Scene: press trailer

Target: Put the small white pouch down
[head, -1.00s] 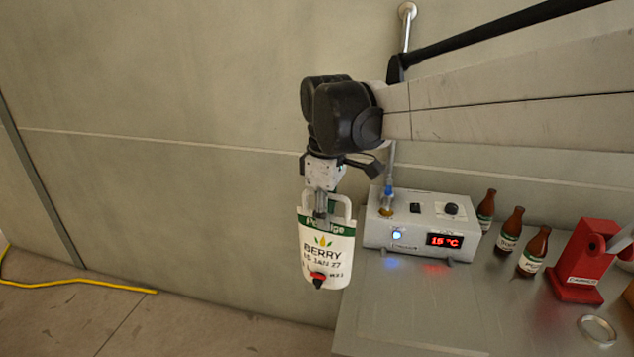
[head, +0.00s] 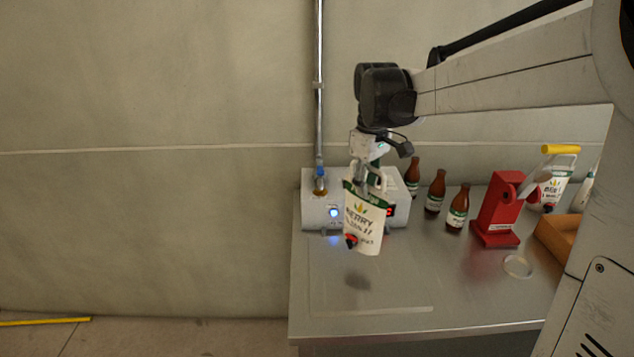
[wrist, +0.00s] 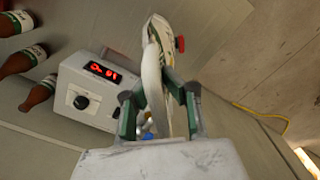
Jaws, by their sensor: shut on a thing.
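The small white pouch (head: 366,222) has a green band, the word BERRY and a red tap at its lower end. My gripper (head: 370,184) is shut on the pouch's top and holds it hanging, slightly tilted, above the steel table near its left part. A dark shadow lies on the table below it, so it is clear of the surface. In the wrist view the pouch (wrist: 160,60) shows edge-on between the two green-sided fingers (wrist: 162,98).
Behind the pouch stands a grey control box (head: 318,205) with a pipe. To the right are several brown bottles (head: 457,208), a red capper (head: 498,210), a metal ring (head: 517,266), another pouch (head: 552,190) and an orange-brown box (head: 562,238). The table's front left (head: 330,318) is clear.

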